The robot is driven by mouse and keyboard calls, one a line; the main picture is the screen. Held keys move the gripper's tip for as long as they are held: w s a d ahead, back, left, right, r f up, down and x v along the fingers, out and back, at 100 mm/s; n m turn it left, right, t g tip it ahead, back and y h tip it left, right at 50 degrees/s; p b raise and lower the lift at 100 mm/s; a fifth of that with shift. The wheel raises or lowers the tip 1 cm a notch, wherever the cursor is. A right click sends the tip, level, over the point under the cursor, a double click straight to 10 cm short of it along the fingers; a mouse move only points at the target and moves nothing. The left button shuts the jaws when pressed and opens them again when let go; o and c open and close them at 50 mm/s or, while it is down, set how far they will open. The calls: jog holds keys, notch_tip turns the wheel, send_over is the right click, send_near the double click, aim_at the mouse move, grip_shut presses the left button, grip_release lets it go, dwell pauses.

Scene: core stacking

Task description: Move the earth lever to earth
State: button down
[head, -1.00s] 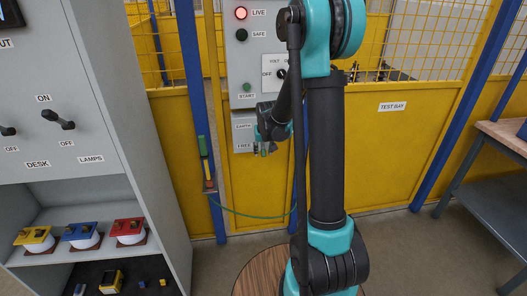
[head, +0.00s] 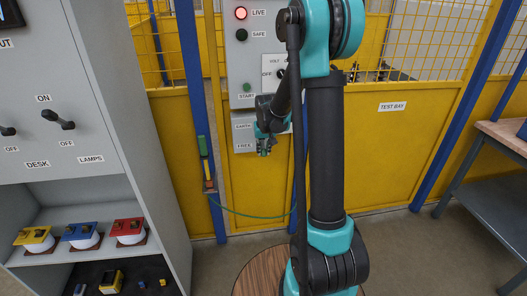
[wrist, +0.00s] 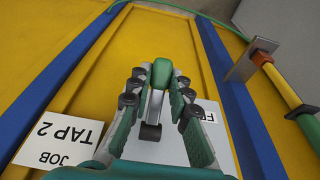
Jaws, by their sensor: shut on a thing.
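The earth lever shows in the wrist view as a green knob (wrist: 161,73) on a pale metal arm (wrist: 154,106) with a dark pivot. My gripper (wrist: 160,82) is shut on the lever, its fingers on either side near the knob. In the head view my gripper (head: 265,149) is at the lower grey panel, to the right of the FREE label (head: 244,146) and below the level of the EARTH label (head: 242,126). The lever is hidden there behind my gripper. In the wrist view a finger partly covers a label (wrist: 208,112).
The LIVE lamp (head: 241,13) glows red above the dark SAFE lamp (head: 242,34). A green-handled rod (head: 205,160) with a trailing green cable hangs left of the panel. A grey cabinet (head: 95,110) stands at left, a workbench (head: 503,138) at right.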

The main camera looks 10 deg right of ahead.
aim_at(264, 152)
jog(key=shift+s+r+g, duration=0.2)
jog(key=shift+r+g, duration=0.35)
jog(key=shift+g, duration=0.65)
jog(key=shift+s+r+g, duration=0.15)
jog(key=shift+r+g, duration=0.4)
jog(key=shift+g, duration=0.65)
jog(key=c, duration=1.4)
grip_release()
notch_tip(264, 152, up, 10)
